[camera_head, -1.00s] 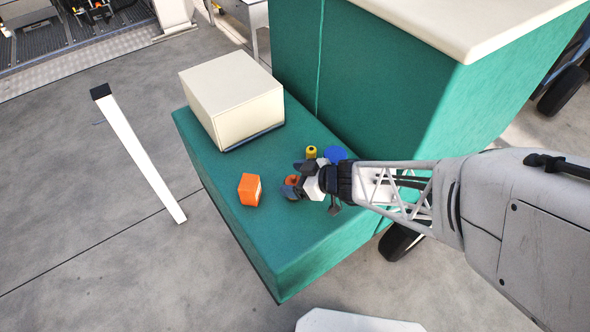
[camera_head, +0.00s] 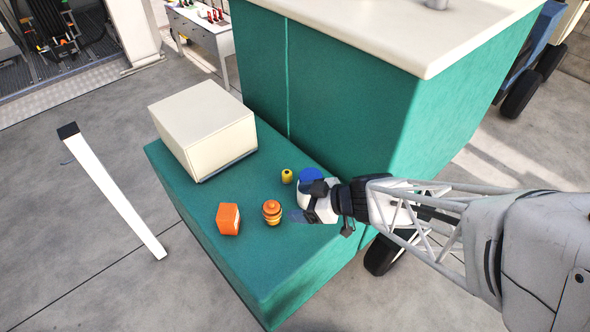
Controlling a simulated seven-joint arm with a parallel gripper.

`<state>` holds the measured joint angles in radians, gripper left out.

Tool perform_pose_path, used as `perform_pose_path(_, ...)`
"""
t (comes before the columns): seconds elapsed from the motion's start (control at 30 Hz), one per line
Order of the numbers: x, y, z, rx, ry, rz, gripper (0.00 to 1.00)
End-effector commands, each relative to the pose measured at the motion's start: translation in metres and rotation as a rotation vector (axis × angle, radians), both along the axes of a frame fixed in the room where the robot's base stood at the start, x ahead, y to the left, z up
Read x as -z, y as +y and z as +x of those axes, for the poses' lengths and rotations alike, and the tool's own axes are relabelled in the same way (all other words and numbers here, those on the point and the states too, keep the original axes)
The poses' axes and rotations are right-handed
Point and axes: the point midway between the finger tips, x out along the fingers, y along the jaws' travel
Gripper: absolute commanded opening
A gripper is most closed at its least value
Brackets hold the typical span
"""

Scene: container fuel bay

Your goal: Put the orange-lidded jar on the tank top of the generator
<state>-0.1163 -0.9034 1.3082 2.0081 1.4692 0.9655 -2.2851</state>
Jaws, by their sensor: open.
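The orange-lidded jar (camera_head: 272,212) stands upright on the low teal deck (camera_head: 262,270) of the generator. Its lid is orange and its body is banded in yellowish and dark tones. My gripper (camera_head: 300,214) is open and empty, just right of the jar and apart from it. Behind the low deck rises the generator's tall teal body (camera_head: 340,100) with a flat cream top (camera_head: 400,32). A cream box (camera_head: 205,130) sits at the deck's back left. I cannot tell for certain which surface is the tank top.
An orange block (camera_head: 228,219) stands left of the jar. A small yellow cylinder (camera_head: 287,176) and a blue round thing (camera_head: 311,175), partly covered by my gripper, are behind. A white post (camera_head: 115,190) stands left of the deck. The cream top looks mostly clear.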

Motion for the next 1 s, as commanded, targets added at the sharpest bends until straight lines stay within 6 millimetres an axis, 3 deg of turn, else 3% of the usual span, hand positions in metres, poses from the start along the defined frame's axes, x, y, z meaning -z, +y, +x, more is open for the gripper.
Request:
perform_pose_path(0.4, -0.012, -0.021, -0.005, 0.001, 0.000, 0.000, 0.79)
perform_pose_path(1.0, -0.013, -0.022, -0.006, 0.000, -0.001, 0.000, 0.79)
